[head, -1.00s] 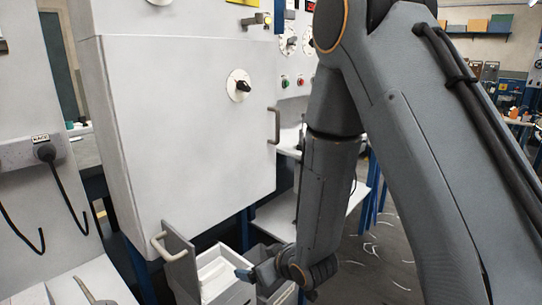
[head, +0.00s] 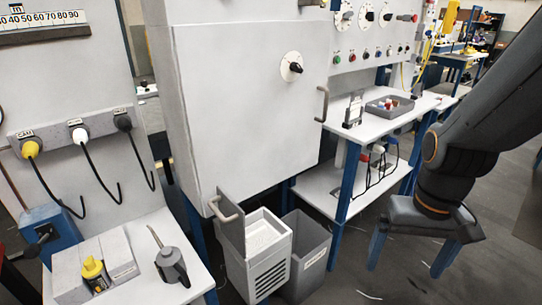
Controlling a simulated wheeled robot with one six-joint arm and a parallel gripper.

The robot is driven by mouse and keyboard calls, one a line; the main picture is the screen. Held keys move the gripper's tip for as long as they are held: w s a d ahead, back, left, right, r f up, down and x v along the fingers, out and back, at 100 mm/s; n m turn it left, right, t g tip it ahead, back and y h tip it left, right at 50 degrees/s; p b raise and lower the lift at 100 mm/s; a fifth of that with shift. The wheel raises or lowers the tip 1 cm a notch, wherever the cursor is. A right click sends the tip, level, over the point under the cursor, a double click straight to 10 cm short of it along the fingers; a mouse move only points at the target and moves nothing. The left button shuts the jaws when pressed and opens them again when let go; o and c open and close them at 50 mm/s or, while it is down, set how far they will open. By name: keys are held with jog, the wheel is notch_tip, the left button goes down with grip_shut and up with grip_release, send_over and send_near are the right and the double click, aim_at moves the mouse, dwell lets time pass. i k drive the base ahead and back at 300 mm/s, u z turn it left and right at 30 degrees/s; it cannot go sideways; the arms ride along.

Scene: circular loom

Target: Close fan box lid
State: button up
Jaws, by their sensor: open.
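The fan box (head: 268,272) is a white, open-topped box with dark slots in its front, low in the middle of the head view. Its grey lid (head: 232,236) stands upright along the box's left edge, open, with a pale bar handle (head: 226,216) on its outer face. The white inside of the box shows. My gripper (head: 408,256) is at the lower right, pointing down, its two blue fingers wide apart with nothing between them. It is well to the right of the box and touches neither box nor lid.
A grey bin (head: 308,262) stands right beside the fan box. A large white cabinet (head: 240,100) rises above and behind it. At left, a white bench (head: 190,285) holds an oil can (head: 172,266). A shelved table (head: 400,115) stands behind; floor between bin and gripper is clear.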

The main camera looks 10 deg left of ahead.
aim_at(231, 217)
jog(key=u, duration=1.3)
jog(key=k, duration=1)
jog(key=u, duration=0.85)
jog(key=i, duration=0.75)
jog(key=z, duration=0.5)
jog(key=i, duration=0.8)
jog(key=z, duration=0.65)
